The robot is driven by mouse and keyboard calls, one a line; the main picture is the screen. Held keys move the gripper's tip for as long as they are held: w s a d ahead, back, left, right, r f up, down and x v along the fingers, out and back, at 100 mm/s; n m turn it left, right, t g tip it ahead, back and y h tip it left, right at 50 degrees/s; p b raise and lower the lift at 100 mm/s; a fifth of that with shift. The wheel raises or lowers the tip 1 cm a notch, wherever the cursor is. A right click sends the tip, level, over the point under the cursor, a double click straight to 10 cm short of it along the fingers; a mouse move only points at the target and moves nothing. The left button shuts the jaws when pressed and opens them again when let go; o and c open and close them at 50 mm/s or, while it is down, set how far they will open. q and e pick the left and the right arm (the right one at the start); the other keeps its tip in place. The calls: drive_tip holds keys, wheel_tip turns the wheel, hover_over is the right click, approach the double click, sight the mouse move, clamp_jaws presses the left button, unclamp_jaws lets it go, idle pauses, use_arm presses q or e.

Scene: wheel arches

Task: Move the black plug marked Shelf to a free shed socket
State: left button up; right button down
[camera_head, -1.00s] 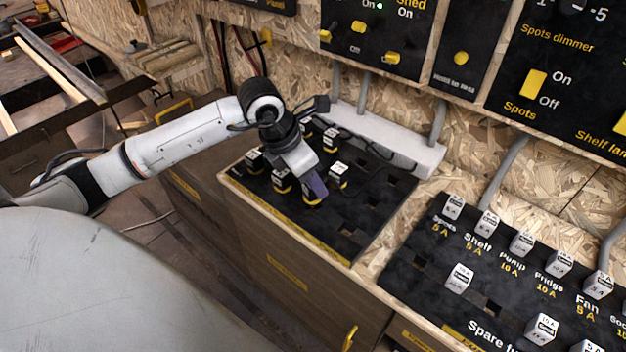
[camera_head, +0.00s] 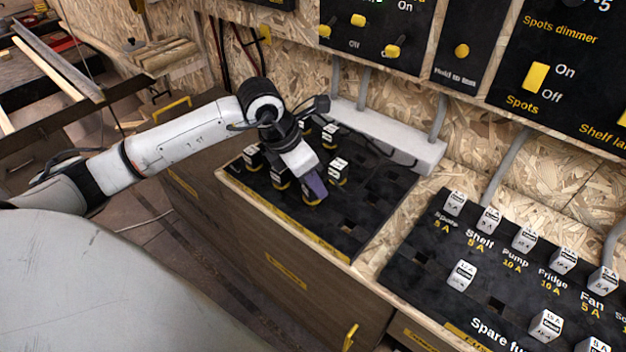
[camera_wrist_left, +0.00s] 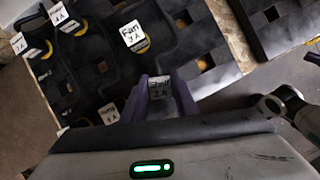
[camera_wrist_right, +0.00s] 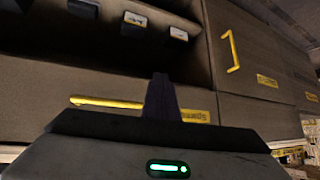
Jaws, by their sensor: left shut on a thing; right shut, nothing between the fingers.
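The black plug marked Shelf shows in the left wrist view (camera_wrist_left: 159,87), its white label between the two purple fingers of my left gripper (camera_wrist_left: 160,97). In the head view my left gripper (camera_head: 314,187) is shut on it, low over the front part of the black socket board (camera_head: 345,240). Whether the plug is seated in a socket there I cannot tell. Several other black plugs with white labels stand on the board, one marked Fan (camera_wrist_left: 133,36). Empty square sockets lie to the right of the plugs. My right gripper (camera_wrist_right: 161,97) is shut and empty in front of wooden drawers.
The fuse board (camera_head: 425,265) with several white fuses is at the right. A pale cable trunking (camera_head: 400,145) runs behind the socket board. Switch panels (camera_head: 378,25) hang on the wall above. A drawer with a yellow handle (camera_wrist_right: 105,102) is near my right gripper.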

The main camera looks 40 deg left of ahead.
use_arm(q)
drive_tip(key=shift+f, duration=0.1)
idle(0.3)
drive_tip(key=shift+f+b, duration=0.6)
drive_tip(key=shift+b, duration=0.05)
drive_tip(key=shift+f, duration=0.1)
idle(0.3)
drive_tip(key=o, duration=1.6)
wheel_tip(320, 180, up, 9)
drive_tip(key=p, duration=0.5)
drive_tip(key=shift+p, duration=0.35)
drive_tip(key=shift+d, duration=0.1)
